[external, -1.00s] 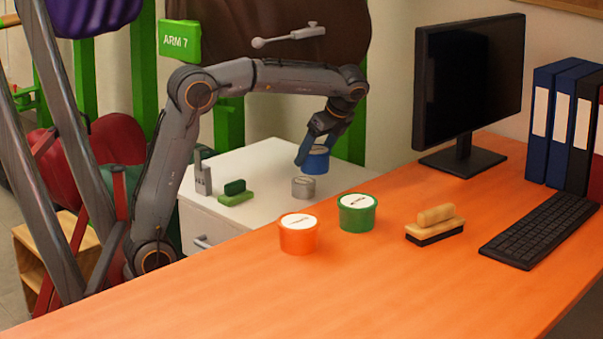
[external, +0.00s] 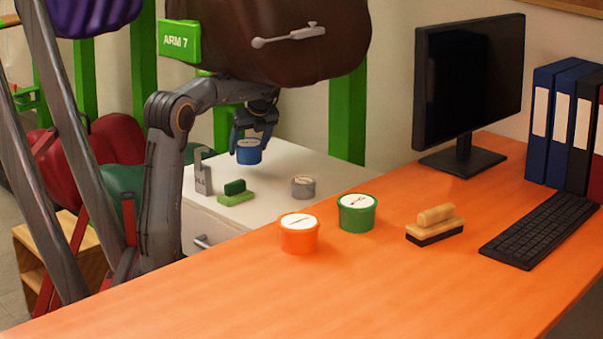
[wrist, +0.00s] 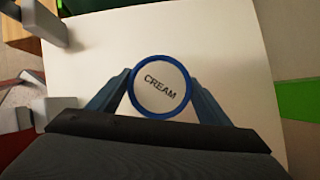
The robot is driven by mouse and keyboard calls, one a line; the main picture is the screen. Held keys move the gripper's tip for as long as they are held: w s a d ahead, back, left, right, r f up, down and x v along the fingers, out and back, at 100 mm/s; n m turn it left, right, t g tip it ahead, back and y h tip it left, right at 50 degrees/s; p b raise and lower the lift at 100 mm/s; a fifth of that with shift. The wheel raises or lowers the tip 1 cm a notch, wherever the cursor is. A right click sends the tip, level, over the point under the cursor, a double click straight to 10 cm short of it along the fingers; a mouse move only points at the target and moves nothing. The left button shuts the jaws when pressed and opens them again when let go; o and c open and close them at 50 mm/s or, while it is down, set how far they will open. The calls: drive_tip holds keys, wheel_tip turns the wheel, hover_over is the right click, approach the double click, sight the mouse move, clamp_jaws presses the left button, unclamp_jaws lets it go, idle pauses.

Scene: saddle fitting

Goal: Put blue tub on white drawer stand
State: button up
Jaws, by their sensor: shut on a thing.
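The blue tub (external: 248,152) has a white lid and is held above the back part of the white drawer stand (external: 300,163). My gripper (external: 249,138) is shut on it from above. In the wrist view the tub (wrist: 161,87) shows its lid marked CREAM, between the two blue fingers of my gripper (wrist: 162,95). The pale top of the stand (wrist: 215,50) lies beneath it. The gap between the tub's base and the stand is hard to judge.
On the stand are a grey tin (external: 303,187), a green brush (external: 235,192) and a grey box-like device (external: 203,178). The orange desk (external: 400,290) holds an orange tub (external: 298,233), a green tub (external: 356,213) and a wooden brush (external: 435,223). The stand's back right is clear.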

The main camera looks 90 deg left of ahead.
sight(253, 145)
drive_tip(key=shift+f+b, duration=1.55)
drive_tip(key=shift+f, duration=0.75)
drive_tip(key=o, duration=1.3)
drive_tip(key=shift+f, duration=0.1)
drive_tip(key=shift+c, duration=0.2)
drive_tip(key=p+v, duration=0.5)
drive_tip(key=v, duration=0.2)
drive_tip(key=shift+w+d+r, duration=0.1)
drive_tip(key=shift+r, duration=0.25)
